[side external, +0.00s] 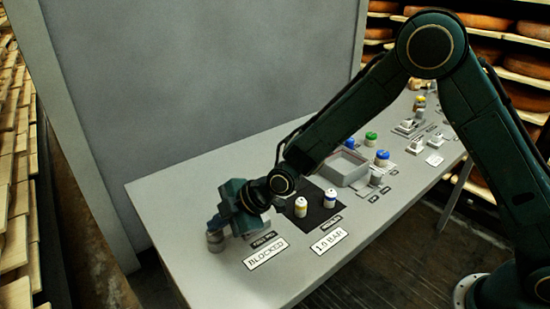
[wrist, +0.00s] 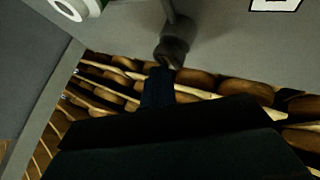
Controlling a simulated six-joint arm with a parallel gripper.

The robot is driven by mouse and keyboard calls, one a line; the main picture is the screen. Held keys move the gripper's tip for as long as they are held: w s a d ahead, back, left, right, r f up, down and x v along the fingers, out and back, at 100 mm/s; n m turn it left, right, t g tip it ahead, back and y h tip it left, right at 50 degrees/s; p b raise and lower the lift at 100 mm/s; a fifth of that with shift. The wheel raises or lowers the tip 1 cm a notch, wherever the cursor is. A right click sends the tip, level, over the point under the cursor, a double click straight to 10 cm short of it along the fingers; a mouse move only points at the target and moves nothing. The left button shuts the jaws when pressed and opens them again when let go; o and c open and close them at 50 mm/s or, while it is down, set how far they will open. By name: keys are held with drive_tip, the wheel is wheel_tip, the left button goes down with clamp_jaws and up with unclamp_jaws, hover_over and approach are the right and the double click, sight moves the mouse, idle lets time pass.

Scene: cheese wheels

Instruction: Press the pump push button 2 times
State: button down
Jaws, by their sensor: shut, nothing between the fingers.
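My gripper (side external: 216,224) is at the left end of the grey table, pointing down with its fingers shut and empty. A small grey round piece (side external: 215,243) shows right under the fingertips; it may be the pump push button, but its label is too small to read surely. I cannot tell whether the fingers touch it or whether it is pressed. In the wrist view, the dark gripper (wrist: 158,88) points at a dark knob-like piece (wrist: 173,50) on a stem, its tip overlapping the knob's edge.
White signs reading BLOCKED (side external: 266,252) and 1.0 BAR (side external: 329,241) lie near the front edge. Two small jars (side external: 301,207) (side external: 330,198) stand on a black mat (side external: 318,213). A grey tray (side external: 345,167) and several coloured-lid jars stand further right. A tall grey panel (side external: 200,80) backs the table.

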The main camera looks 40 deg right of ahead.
sight(220, 232)
drive_tip(key=shift+r, duration=0.9)
drive_tip(key=shift+r, duration=0.15)
drive_tip(key=shift+r, duration=2.4)
